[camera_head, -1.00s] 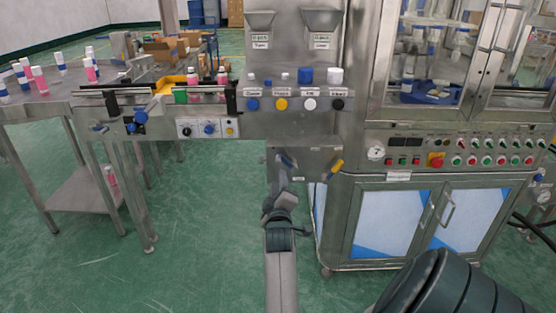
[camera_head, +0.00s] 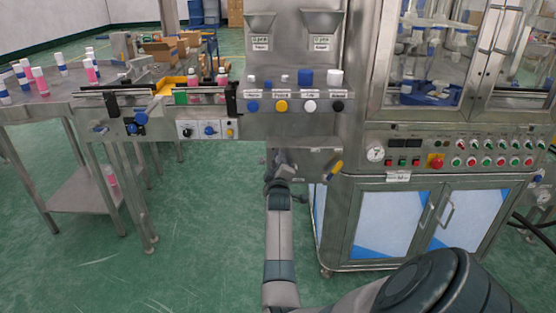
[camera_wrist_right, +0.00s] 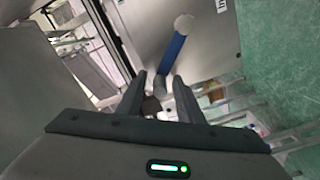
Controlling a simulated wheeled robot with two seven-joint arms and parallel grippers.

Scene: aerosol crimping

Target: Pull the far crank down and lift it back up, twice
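The blue-handled crank (camera_wrist_right: 174,48) shows in the right wrist view, with a pale round hub on a steel panel. Its lower end reaches toward the gap between my fingers. In the head view my gripper hides most of this crank. My right gripper (camera_head: 279,163) is at the front of the steel panel below the knob row; in the wrist view its two fingers (camera_wrist_right: 160,80) stand apart, one on each side of the crank's lower end. Contact cannot be made out. A second crank with a yellow handle (camera_head: 334,169) sits to the right. My left gripper is not in view.
A cabinet (camera_head: 390,220) with a button panel stands at right. A steel table (camera_head: 70,110) with bottles is at left. Knobs (camera_head: 281,106) and caps line the panel above the cranks. The green floor (camera_head: 210,240) is open at front left.

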